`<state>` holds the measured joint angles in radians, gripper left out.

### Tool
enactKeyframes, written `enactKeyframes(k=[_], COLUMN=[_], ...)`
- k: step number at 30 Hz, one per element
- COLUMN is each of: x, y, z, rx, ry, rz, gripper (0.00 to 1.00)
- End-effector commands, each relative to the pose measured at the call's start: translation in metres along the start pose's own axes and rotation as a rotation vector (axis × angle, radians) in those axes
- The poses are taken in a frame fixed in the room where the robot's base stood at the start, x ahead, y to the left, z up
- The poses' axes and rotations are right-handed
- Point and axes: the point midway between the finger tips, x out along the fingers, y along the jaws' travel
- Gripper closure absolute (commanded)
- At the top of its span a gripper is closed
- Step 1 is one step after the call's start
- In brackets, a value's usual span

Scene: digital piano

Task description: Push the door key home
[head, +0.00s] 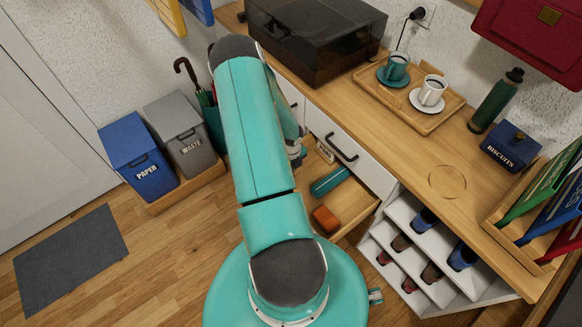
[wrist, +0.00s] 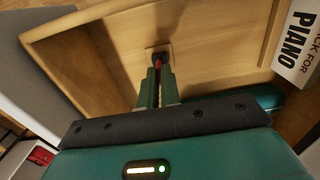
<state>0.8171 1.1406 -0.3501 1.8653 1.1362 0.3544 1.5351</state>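In the wrist view, my gripper (wrist: 159,74) reaches into a pale wooden open drawer (wrist: 95,45). Its two fingers are close together, with a small red and dark piece, seemingly the key (wrist: 158,62), between their tips. The key's dark end meets a small light square plate (wrist: 153,50) on the drawer's wood. How deep the key sits cannot be told. In the head view, my arm hides the fingertips and the key; the open drawer (head: 352,200) shows to the right of my arm.
A card reading PIANO (wrist: 301,45) stands at the drawer's right side. The drawer holds a teal cylinder (head: 330,181) and an orange-brown block (head: 325,219). A tray (head: 437,122) with two cups is on the counter (head: 400,150). Blue (head: 140,160) and grey bins (head: 183,135) stand left.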

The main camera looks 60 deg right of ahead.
Motion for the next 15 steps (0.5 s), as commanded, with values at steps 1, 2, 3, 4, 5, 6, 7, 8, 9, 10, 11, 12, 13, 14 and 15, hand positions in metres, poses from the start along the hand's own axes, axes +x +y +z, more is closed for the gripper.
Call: enactKeyframes(k=[1, 2, 3, 4, 5, 6, 7, 8, 9, 10, 11, 12, 13, 14, 15], x=[0.001, 0.0015, 0.0023, 0.0028, 0.0034, 0.0041, 0.0047, 0.0052, 0.006, 0.0057, 0.0056, 0.0056, 0.0056, 0.0056, 0.0055], y=[-0.0001, -0.0002, -0.0002, -0.0002, -0.0002, -0.0002, -0.0002, -0.0003, -0.0002, -0.0002, -0.0002, -0.0002, -0.0001, -0.0001, -0.0001], z=[0.0, 0.0, 0.0, 0.0, 0.0, -0.0001, -0.0001, -0.0002, -0.0003, -0.0002, -0.0001, -0.0002, -0.0002, -0.0002, -0.0002], rx=[0.0, 0.0, 0.0, 0.0, 0.0, 0.0, 0.001, 0.001, 0.001, 0.0, 0.0, 0.0, 0.0, 0.0, 0.0], ry=[0.0, 0.0, 0.0, 0.0, 0.0, 0.0, 0.0, 0.0, 0.0, 0.0, 0.0, 0.0, 0.0, 0.0, 0.0], rz=[0.0, 0.0, 0.0, 0.0, 0.0, 0.0, -0.001, -0.001, -0.001, -0.001, -0.001, -0.001, -0.001, -0.001, 0.0], gripper=[1.0, 1.0, 1.0, 1.0, 1.0, 1.0, 1.0, 1.0, 1.0, 1.0, 1.0, 1.0, 0.89, 0.84, 0.76])
